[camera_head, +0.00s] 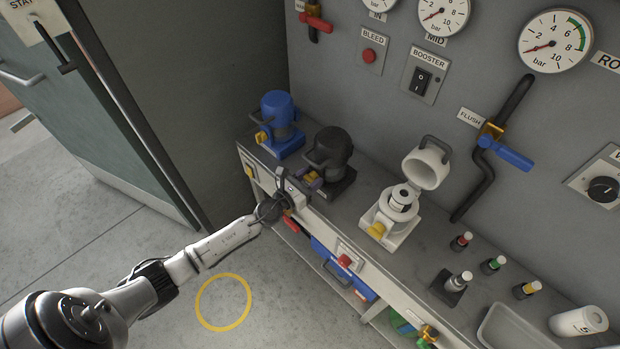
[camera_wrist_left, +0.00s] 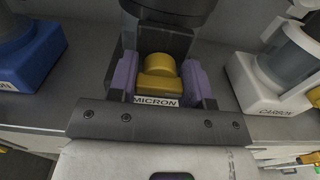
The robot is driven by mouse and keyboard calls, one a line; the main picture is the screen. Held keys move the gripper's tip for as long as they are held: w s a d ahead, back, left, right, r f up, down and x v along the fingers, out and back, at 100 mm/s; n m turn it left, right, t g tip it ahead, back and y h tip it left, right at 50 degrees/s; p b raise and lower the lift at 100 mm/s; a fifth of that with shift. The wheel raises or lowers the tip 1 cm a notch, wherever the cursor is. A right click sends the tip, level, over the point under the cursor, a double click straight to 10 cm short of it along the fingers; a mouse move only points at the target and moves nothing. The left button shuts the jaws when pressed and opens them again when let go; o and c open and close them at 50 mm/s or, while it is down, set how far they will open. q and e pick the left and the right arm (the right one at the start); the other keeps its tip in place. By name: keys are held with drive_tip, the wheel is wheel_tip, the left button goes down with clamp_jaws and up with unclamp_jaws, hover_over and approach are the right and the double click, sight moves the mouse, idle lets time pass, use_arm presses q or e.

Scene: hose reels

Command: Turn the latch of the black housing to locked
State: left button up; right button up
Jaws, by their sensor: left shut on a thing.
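The black housing (camera_head: 334,146) stands on the bench between a blue and a white housing, with its lid down. In the left wrist view its dark body (camera_wrist_left: 168,14) is at the top centre, with a MICRON label (camera_wrist_left: 157,101) below its yellow latch (camera_wrist_left: 158,75). My left gripper (camera_head: 311,178) is at the front of the black housing. In the left wrist view its purple fingers (camera_wrist_left: 159,80) are shut on the latch, one on each side. The fingers partly hide the latch in the head view. My right gripper is not in view.
The blue housing (camera_head: 278,125) is close on the left. The white housing (camera_head: 397,207) on the right has its lid (camera_head: 427,167) raised. Small bottles and a tray (camera_head: 513,333) are further right. Gauges and pipes line the wall behind. The floor in front is open.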

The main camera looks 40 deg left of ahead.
use_arm(q)
drive_tip(key=shift+n, duration=0.3)
drive_tip(key=n, duration=0.3)
drive_tip(key=shift+b, duration=0.3)
drive_tip(key=n, duration=0.4)
drive_tip(key=shift+a+n, duration=0.15)
drive_tip(key=shift+n, duration=0.15)
drive_tip(key=n+p, duration=0.1)
drive_tip(key=n, duration=0.3)
drive_tip(key=shift+n, duration=0.3)
drive_tip(key=shift+f+n+p, duration=0.15)
drive_tip(key=shift+n+p, duration=0.7)
drive_tip(key=shift+n, duration=1.65)
drive_tip(key=o, duration=0.9)
drive_tip(key=shift+s, duration=0.1)
